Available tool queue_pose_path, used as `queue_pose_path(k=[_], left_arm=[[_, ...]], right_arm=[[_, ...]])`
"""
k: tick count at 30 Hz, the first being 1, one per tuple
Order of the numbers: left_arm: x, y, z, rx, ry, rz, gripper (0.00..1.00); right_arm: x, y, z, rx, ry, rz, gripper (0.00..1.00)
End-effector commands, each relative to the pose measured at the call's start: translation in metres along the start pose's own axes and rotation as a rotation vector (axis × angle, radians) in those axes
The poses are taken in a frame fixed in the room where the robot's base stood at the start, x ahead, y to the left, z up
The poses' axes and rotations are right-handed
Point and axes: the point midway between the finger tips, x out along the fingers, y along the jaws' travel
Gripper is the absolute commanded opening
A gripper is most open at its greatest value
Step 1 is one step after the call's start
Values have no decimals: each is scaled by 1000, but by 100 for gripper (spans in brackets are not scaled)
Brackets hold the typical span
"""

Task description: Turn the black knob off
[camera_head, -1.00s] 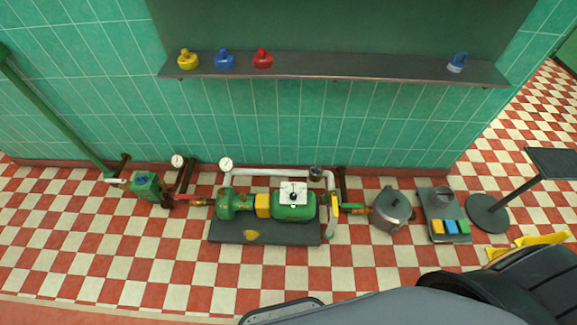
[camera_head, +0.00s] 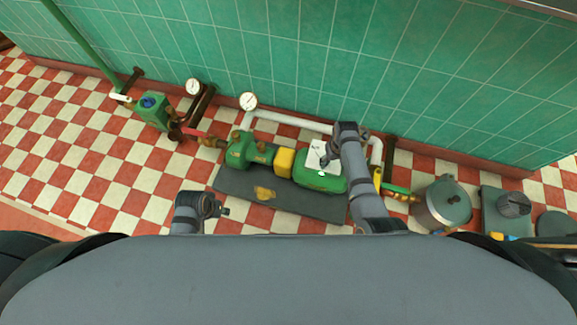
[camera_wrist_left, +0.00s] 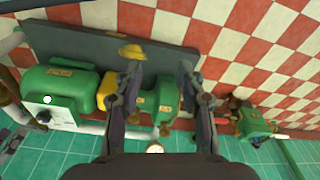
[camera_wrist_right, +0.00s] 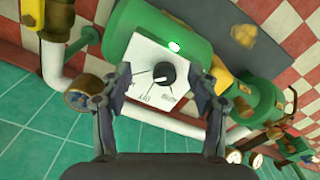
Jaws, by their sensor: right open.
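The black knob (camera_wrist_right: 163,74) sits on a white dial plate (camera_wrist_right: 146,55) with printed marks. The plate is on the green motor housing (camera_wrist_right: 190,38), and a small bright green lamp glows near its edge. My right gripper (camera_wrist_right: 164,84) is open, its two fingers on either side of the knob in the right wrist view, with nothing between them touching. In the head view my right arm covers part of the plate (camera_head: 313,154), and the knob is hard to make out. My left gripper (camera_wrist_left: 159,72) is open and empty, above the floor side of the pump base.
The pump (camera_head: 243,150) and motor stand on a dark base (camera_head: 290,196). White pipe, gauges (camera_head: 248,101) and a red-and-green valve line surround them. A grey pot (camera_head: 443,204) stands to the right. The tiled wall is close behind; checkered floor lies open at left.

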Motion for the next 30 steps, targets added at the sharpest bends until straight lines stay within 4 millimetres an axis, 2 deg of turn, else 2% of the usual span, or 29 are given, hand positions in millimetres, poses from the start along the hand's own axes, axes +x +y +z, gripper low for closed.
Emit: queue_pose_path(k=[1, 4, 9, 13, 17, 24, 30], left_arm=[[10, 4, -2, 5, 9, 7, 40], [-12, 10, -4, 13, 11, 19, 40], [-34, 13, -4, 20, 10, 26, 40], [-36, 14, -5, 20, 14, 28, 40], [-23, 17, -5, 20, 48, 40, 40], [11, 28, -8, 11, 181, 82, 40], [24, 33, -12, 1, 267, 105, 40]], right_arm=[[9, -2, -19, -11, 3, -3, 61], [-13, -6, -38, -26, -10, -9, 61], [-35, -7, -48, -37, -23, -12, 61], [-35, -7, -48, -38, -26, -12, 61], [-16, -7, -46, -37, -29, -12, 61], [38, -8, -45, -36, -28, -13, 61], [64, -8, -44, -36, -27, -13, 61]])
